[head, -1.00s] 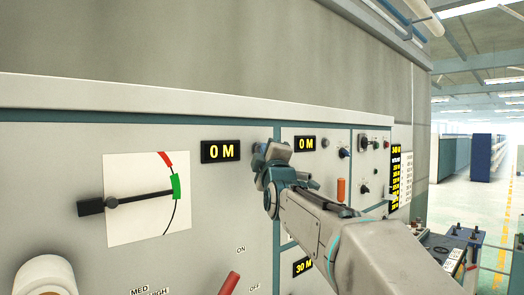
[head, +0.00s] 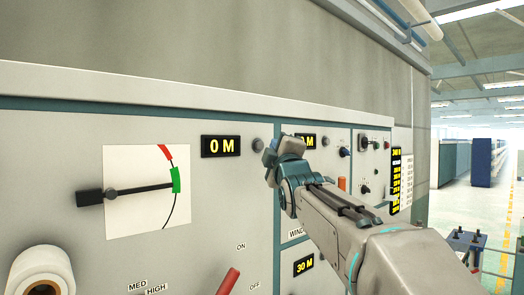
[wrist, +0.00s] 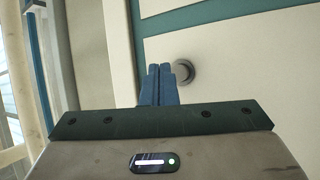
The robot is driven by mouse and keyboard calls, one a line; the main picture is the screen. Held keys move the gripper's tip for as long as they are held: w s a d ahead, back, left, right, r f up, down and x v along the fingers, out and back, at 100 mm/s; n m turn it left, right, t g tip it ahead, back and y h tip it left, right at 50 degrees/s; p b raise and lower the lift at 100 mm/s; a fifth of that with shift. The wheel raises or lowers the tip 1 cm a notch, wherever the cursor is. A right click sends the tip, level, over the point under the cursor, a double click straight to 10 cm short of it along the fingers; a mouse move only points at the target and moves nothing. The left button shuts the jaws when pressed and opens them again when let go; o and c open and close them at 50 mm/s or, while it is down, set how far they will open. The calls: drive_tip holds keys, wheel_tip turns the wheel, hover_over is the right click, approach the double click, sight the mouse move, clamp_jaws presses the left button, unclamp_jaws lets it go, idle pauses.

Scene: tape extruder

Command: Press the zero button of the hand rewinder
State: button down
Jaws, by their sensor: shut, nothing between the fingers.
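A round grey button (head: 258,144) sits on the panel just right of the left "0 M" display (head: 220,147). A second "0 M" display (head: 309,141) has a similar round button (head: 325,141) on its right. No readable label tells which one belongs to the hand rewinder. My gripper (head: 270,153) is just right of and slightly below the left button in the head view, covering part of the second display. In the wrist view, the shut, empty fingers (wrist: 158,72) point at the panel beside a round grey button (wrist: 184,73) on their right. I cannot tell whether they touch the panel.
A gauge (head: 147,187) with a black pointer, a red lever (head: 228,281) and a white roll (head: 42,270) are on the left panel. A "30 M" display (head: 304,264) sits below the arm. Knobs and an orange part (head: 342,184) are farther right.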

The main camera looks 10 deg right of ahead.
drive_tip(key=s+d, duration=0.1)
drive_tip(key=s, duration=0.1)
drive_tip(key=shift+s+d, duration=0.35)
drive_tip(key=shift+d, duration=0.05)
idle(0.5)
drive_tip(key=s+f+m+g+h, duration=0.1)
drive_tip(key=s+f+m+g, duration=0.2)
drive_tip(key=f, duration=0.6)
drive_tip(key=s+d+f+m+g, duration=0.1)
drive_tip(key=s+f+m+g, duration=0.25)
drive_tip(key=f, duration=0.65)
drive_tip(key=s+f+m+g+h, duration=0.1)
drive_tip(key=s+f+m+g, duration=0.25)
drive_tip(key=f, duration=0.55)
drive_tip(key=s+a+f+m+g+y, duration=0.1)
drive_tip(key=s+f+m+g, duration=0.4)
drive_tip(key=s+f, duration=1.4)
drive_tip(key=s+g, duration=0.1)
drive_tip(key=g, duration=0.3)
drive_tip(key=shift+a+f+m, duration=0.2)
drive_tip(key=shift+a+m, duration=0.05)
drive_tip(key=shift+m, duration=0.05)
drive_tip(key=shift+d, duration=0.1)
